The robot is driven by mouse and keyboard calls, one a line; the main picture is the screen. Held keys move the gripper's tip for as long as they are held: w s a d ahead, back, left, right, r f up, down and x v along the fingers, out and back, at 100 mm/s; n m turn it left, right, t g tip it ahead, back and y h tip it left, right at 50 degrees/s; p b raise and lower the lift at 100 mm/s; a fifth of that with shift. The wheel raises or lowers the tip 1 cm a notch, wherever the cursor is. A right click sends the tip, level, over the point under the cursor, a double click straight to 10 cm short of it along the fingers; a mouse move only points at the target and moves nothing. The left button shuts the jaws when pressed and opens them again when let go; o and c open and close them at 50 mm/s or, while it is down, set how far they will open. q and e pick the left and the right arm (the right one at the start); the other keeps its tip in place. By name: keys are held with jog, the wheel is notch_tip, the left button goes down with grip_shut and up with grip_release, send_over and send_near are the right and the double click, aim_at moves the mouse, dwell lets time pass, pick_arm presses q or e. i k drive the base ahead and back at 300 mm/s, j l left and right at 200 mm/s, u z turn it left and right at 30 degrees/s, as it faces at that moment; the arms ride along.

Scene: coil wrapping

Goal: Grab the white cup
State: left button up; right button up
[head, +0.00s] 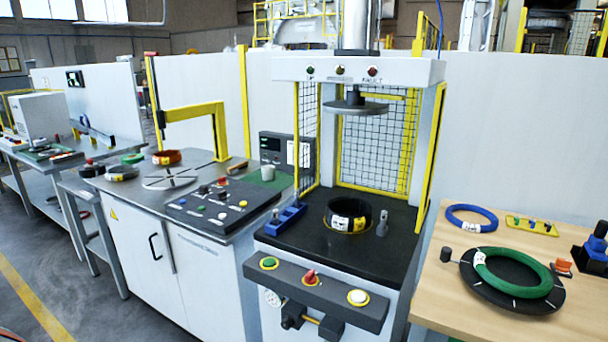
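A small white cup (267,173) stands upright on the green patch at the back right of the grey machine table, just in front of a dark control box (287,152). Nothing touches it that I can make out. Neither of my grippers shows in the head view.
A slanted control panel (206,210) with buttons lies in front of the cup. A yellow post and arm (196,112) rise to its left. The press (358,69) with mesh guards stands to its right, a black coil (347,222) on its bed. A wooden table (437,292) with coils is at far right.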

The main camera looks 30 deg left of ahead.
aim_at(268, 171)
jog(key=j+z, duration=0.25)
jog(key=j, duration=0.2)
jog(key=k+j+z, duration=0.2)
jog(key=j, duration=0.3)
jog(key=j+z, duration=0.1)
jog(key=j, duration=0.4)
jog(key=k+j+z, duration=0.1)
jog(key=j, duration=0.35)
